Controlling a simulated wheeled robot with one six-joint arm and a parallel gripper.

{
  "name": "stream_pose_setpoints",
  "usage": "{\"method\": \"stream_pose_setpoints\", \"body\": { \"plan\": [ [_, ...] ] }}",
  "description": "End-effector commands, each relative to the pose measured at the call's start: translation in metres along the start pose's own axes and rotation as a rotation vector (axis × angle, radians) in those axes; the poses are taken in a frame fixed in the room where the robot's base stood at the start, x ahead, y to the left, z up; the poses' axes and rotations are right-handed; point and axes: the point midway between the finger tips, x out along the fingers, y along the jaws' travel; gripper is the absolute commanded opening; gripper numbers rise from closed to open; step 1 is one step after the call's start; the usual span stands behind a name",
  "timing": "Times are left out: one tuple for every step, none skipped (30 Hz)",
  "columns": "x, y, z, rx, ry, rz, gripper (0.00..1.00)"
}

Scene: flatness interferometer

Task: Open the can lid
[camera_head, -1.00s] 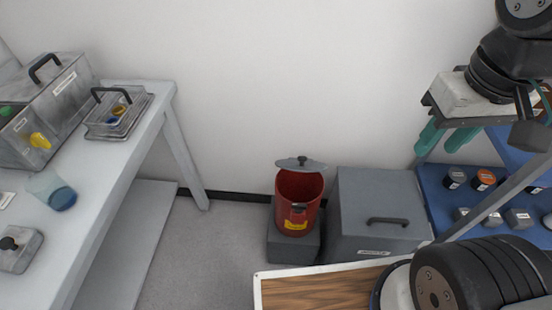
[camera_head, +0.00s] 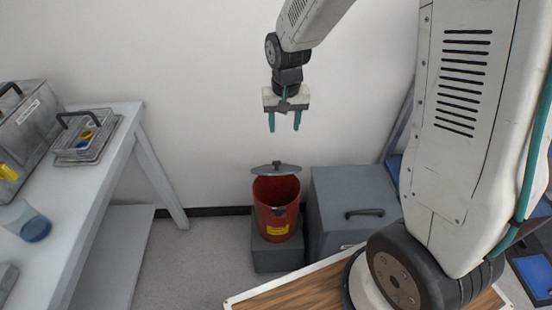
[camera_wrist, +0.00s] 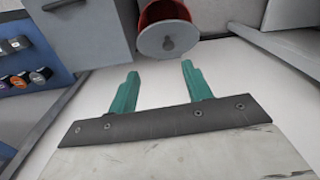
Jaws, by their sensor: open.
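The red can (camera_head: 276,208) stands on a grey block by the back wall, with a yellow label on its front. Its grey lid (camera_head: 276,169) with a dark knob is raised at the back rim, and the red inside shows below it. In the wrist view the lid (camera_wrist: 167,40) shows as a grey disc with its knob, beside the can's red wall (camera_wrist: 160,10). My gripper (camera_head: 284,124) is above the can, apart from it, with its teal fingers pointing down. It is open and empty; the fingers (camera_wrist: 158,82) are spread in the wrist view.
A grey box (camera_head: 350,212) with a black handle stands right of the can. A white table (camera_head: 85,190) at the left holds a clear case (camera_head: 84,135) and a blue-bottomed cup (camera_head: 30,224). A wooden-topped surface (camera_head: 300,292) lies in front. Floor left of the can is clear.

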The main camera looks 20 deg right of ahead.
Motion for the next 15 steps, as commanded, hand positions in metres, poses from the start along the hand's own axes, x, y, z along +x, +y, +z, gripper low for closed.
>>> {"method": "stream_pose_setpoints", "body": {
  "plan": [
    [0.024,-0.004,-0.008,0.012,-0.014,0.004,0.50],
    [0.035,-0.006,-0.012,0.020,-0.016,0.005,0.50],
    [0.050,-0.009,-0.017,0.029,-0.019,0.006,0.50],
    [0.059,-0.010,-0.020,0.036,-0.021,0.007,0.50],
    [0.067,-0.012,-0.023,0.042,-0.021,0.006,0.50],
    [0.077,-0.013,-0.025,0.049,-0.023,0.007,0.50],
    [0.084,-0.014,-0.027,0.053,-0.024,0.008,0.50],
    [0.088,-0.015,-0.029,0.056,-0.024,0.008,0.50],
    [0.094,-0.016,-0.030,0.060,-0.025,0.008,0.50],
    [0.097,-0.017,-0.031,0.062,-0.025,0.008,0.50],
    [0.101,-0.017,-0.031,0.064,-0.025,0.008,0.50],
    [0.105,-0.017,-0.032,0.066,-0.025,0.008,0.50],
    [0.108,-0.017,-0.032,0.066,-0.025,0.008,0.50],
    [0.111,-0.017,-0.032,0.067,-0.026,0.008,0.50],
    [0.117,-0.017,-0.031,0.067,-0.027,0.009,0.50]
  ]
}}
